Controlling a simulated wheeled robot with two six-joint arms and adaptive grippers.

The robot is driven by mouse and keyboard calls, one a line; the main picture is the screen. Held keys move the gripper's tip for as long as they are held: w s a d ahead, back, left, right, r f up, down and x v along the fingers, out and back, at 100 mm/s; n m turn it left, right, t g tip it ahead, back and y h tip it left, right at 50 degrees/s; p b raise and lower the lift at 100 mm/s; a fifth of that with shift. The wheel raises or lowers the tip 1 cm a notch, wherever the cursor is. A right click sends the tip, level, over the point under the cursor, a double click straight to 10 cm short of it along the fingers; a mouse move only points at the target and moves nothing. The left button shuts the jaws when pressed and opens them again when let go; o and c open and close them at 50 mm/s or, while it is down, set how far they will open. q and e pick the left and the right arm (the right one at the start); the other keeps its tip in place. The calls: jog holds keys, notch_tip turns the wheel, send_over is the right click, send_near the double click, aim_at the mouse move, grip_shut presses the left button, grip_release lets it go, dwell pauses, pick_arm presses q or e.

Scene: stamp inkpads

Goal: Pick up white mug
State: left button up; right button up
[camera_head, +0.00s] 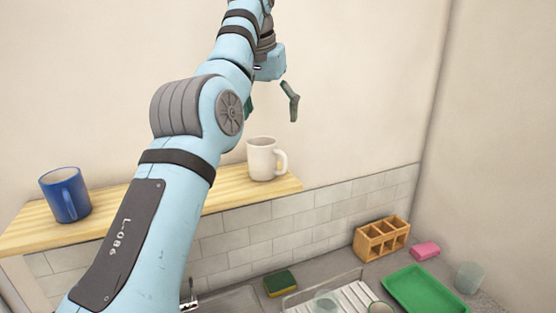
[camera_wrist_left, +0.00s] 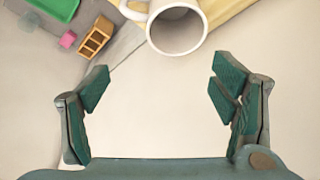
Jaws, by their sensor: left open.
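The white mug (camera_head: 262,160) stands upright near the right end of a wooden shelf, with its handle on the right. My left gripper (camera_head: 270,104) is above the mug, apart from it, with its fingers pointing down and spread. One finger is partly hidden behind my arm. In the left wrist view the mug (camera_wrist_left: 178,28) is at the top, seen from above with its opening showing and its handle to the left. The open fingers of the left gripper (camera_wrist_left: 160,88) have nothing between them but pale wall. My right gripper is not in view.
A blue mug (camera_head: 65,194) stands on the left part of the wooden shelf (camera_head: 285,187). Below are a wooden caddy (camera_head: 382,238), a pink sponge (camera_head: 425,250), a green tray (camera_head: 424,290), a yellow-green sponge (camera_head: 280,284) and a drying rack (camera_head: 345,297). The wall is close behind the shelf.

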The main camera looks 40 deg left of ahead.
aim_at(264, 154)
pick_arm(q)
jog(key=f, duration=0.2)
jog(key=s+a+f+b, duration=0.1)
jog(key=f, duration=0.3)
jog(key=shift+s+a+f+b, duration=0.15)
jog(key=shift+s+a+b, duration=0.15)
jog(key=shift+a, duration=0.1)
jog(key=b+x, duration=0.1)
jog(key=x, duration=0.3)
jog(key=shift+s+b, duration=0.1)
jog(key=shift+b, duration=0.25)
jog(key=shift+w+a+f, duration=0.1)
jog(key=shift+w+f, duration=0.75)
jog(key=shift+s+r, duration=0.1)
jog(key=shift+s, duration=0.05)
jog(key=shift+s+r, duration=0.15)
jog(key=shift+s, duration=0.2)
jog(key=c, duration=0.6)
jog(key=shift+w, duration=0.1)
jog(key=c, duration=0.9)
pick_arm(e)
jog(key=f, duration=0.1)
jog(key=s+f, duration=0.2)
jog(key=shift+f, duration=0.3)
